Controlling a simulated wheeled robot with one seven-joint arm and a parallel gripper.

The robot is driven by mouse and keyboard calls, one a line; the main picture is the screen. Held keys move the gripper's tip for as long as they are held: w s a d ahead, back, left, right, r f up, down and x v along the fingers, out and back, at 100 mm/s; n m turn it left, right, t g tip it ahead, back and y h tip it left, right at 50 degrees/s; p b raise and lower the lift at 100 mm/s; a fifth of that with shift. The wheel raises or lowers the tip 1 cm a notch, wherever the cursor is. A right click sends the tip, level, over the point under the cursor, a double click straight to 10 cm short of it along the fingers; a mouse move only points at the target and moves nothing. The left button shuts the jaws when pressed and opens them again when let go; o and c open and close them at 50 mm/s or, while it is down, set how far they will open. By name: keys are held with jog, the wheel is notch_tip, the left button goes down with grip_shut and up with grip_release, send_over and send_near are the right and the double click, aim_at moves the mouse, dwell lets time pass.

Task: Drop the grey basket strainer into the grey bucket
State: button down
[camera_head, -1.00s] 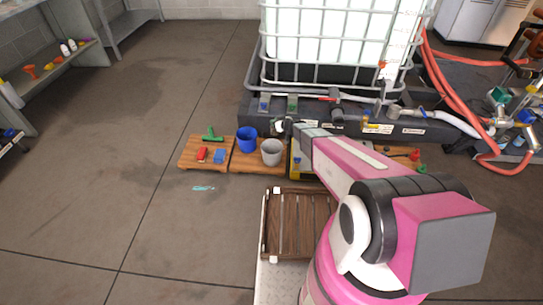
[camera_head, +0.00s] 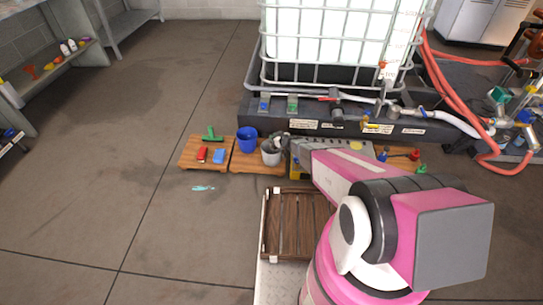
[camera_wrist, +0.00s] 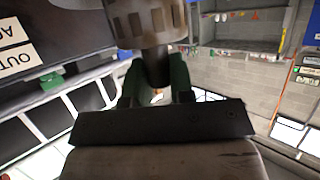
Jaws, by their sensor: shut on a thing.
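My gripper (camera_wrist: 156,78) is shut on the grey basket strainer (camera_wrist: 152,24), which rises as a ribbed grey-brown body between the dark fingers at the top of the wrist view. In the head view my gripper (camera_head: 281,142) is small and dark, over the right part of the mouth of the grey bucket (camera_head: 270,158). The bucket stands upright on a wooden board, and the gripper hides part of its rim. How far the strainer is above or inside the rim cannot be told.
A blue bucket (camera_head: 247,140) stands just left of the grey one. Further left a wooden board (camera_head: 190,165) holds a red and a blue item and a green tool. A caged white tank (camera_head: 330,35) stands behind. A slatted wooden crate (camera_head: 283,225) is in front.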

jog(key=shift+f, duration=0.2)
jog(key=c, duration=0.9)
grip_release()
jog(key=shift+s, duration=0.1)
jog(key=v, duration=1)
jog(key=shift+s+d+r, duration=0.15)
jog(key=shift+s+d, duration=0.05)
jog(key=shift+d, duration=0.05)
jog(key=shift+r, duration=0.1)
